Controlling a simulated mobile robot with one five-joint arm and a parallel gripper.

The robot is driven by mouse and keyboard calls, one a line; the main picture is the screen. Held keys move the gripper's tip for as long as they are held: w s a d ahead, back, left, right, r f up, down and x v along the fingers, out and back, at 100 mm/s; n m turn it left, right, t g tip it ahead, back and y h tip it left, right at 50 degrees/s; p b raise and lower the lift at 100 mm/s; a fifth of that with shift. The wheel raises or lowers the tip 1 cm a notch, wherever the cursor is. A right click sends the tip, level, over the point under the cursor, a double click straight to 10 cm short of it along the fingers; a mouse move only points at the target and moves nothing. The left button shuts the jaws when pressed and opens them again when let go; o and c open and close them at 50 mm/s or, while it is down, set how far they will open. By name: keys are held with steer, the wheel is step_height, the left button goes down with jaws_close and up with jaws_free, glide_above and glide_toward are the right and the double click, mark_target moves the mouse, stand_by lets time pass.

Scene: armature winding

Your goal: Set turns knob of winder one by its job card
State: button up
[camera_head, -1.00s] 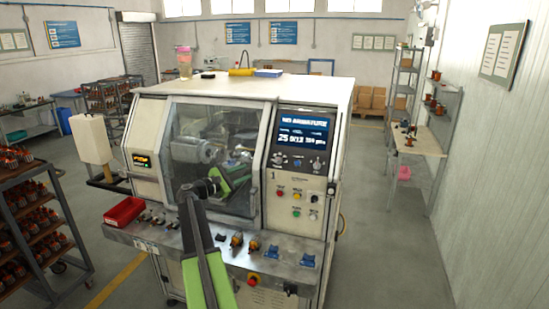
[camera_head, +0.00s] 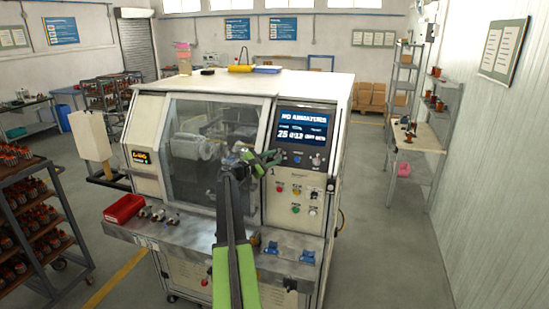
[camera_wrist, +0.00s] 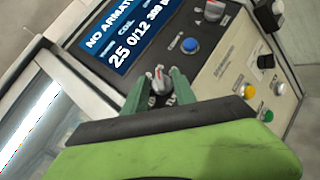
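Winder one (camera_head: 150,108) is a white cabinet marked 1, with a glass door and a sloped control panel. In the wrist view, a grey knob (camera_wrist: 158,80) with a red mark stands below the display, between the two green fingers of my gripper (camera_wrist: 159,90). The fingers are open, with a gap showing either side of the knob. In the head view my gripper (camera_head: 268,158) covers that knob. The display (camera_wrist: 126,36) reads NO ARMATURE, 25 and 0/12. I cannot make out a job card or which knob is for turns.
A second knob (camera_wrist: 213,10) and a blue button (camera_wrist: 189,45) sit beside the first knob. Yellow (camera_wrist: 249,90) and green (camera_wrist: 266,115) buttons and a black switch are lower right. A red bin (camera_head: 124,208) and blue fixtures stand on the front ledge.

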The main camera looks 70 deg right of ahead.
steer(key=shift+c, duration=0.2)
jaws_close()
steer(key=shift+w+d+r, duration=0.1)
steer(key=shift+w+d, duration=0.05)
steer(key=shift+d, duration=0.1)
steer(key=shift+s+a+f, duration=0.1)
steer(key=shift+s+f, duration=0.1)
steer(key=shift+s, duration=0.1)
steer(key=shift+w+a+f+n+t+h+b, duration=0.15)
steer(key=shift+a+n+t+h+b, duration=0.1)
steer(key=shift+n+t+h+b, duration=0.35)
steer(key=shift+s+a+f+n+t+h+b, duration=0.1)
steer(key=shift+s+n+t+h+b, duration=0.15)
steer(key=shift+n, duration=0.25)
steer(key=shift+n+t+h+b, duration=0.1)
steer(key=shift+n+t+b, duration=0.05)
steer(key=shift+n+b, duration=0.3)
steer(key=n+t, duration=0.1)
steer(key=n, duration=0.1)
steer(key=n+t+h+b, duration=0.1)
steer(key=n+t, duration=0.1)
steer(key=n, duration=0.1)
steer(key=shift+s+h, duration=0.15)
steer(key=shift+h, duration=0.1)
steer(key=shift+s+n+t+h+b, duration=0.1)
steer(key=shift+n+t+h+b, duration=0.25)
steer(key=shift+n+t, duration=1.75)
steer(key=shift+r+n, duration=0.2)
steer(key=shift+n, duration=0.15)
